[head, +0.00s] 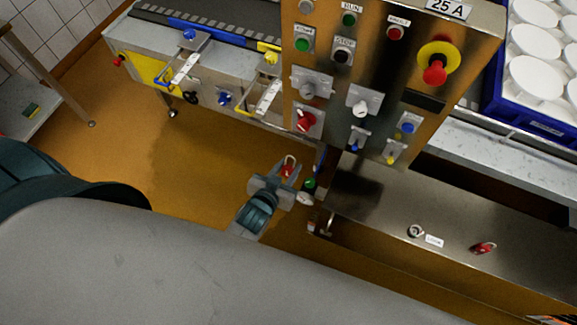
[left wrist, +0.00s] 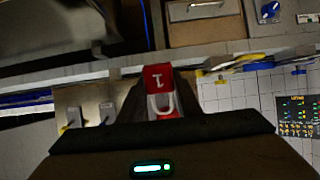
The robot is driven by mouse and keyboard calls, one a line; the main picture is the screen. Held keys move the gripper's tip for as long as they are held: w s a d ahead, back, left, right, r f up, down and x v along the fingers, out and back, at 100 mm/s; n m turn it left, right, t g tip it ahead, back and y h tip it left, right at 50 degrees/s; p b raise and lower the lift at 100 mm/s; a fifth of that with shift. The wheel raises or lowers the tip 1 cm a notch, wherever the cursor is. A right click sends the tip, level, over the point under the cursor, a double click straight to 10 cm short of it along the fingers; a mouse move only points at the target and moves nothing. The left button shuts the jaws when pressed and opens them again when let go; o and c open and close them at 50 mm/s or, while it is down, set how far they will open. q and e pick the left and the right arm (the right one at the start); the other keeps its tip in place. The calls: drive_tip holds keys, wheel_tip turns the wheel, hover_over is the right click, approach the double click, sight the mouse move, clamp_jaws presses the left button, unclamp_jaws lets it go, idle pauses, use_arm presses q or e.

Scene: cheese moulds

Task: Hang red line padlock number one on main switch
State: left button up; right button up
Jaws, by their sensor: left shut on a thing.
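My left gripper (head: 284,176) is shut on a red padlock (head: 288,168), held in the air below the control panel. In the left wrist view this padlock (left wrist: 158,77) shows a white "1" upside down, with its pale shackle towards the gripper. The steel control panel (head: 325,60) carries several switches. A red rotary handle (head: 305,121) on a pale plate at its lower left looks like the main switch; I cannot read a label on it. The padlock is below this handle and apart from it. My right gripper is not in view.
A second red padlock (head: 484,248) lies on the steel shelf (head: 380,222) at right, near a ring-like item (head: 416,231) and a white label. A blue crate (head: 495,105) of white moulds stands upper right. A conveyor (head: 200,25) runs upper left. The floor (head: 190,150) is clear.

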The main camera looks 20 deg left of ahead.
use_arm(q)
drive_tip(key=shift+w, duration=0.2)
drive_tip(key=w+f+b, duration=0.2)
drive_tip(key=w+b, duration=0.2)
drive_tip(key=w, duration=0.5)
drive_tip(key=shift+w+d, duration=0.2)
drive_tip(key=shift+w, duration=0.2)
idle(1.0)
idle(0.7)
drive_tip(key=o, duration=1.3)
drive_tip(key=shift+c, duration=0.2)
drive_tip(key=shift+s, duration=0.1)
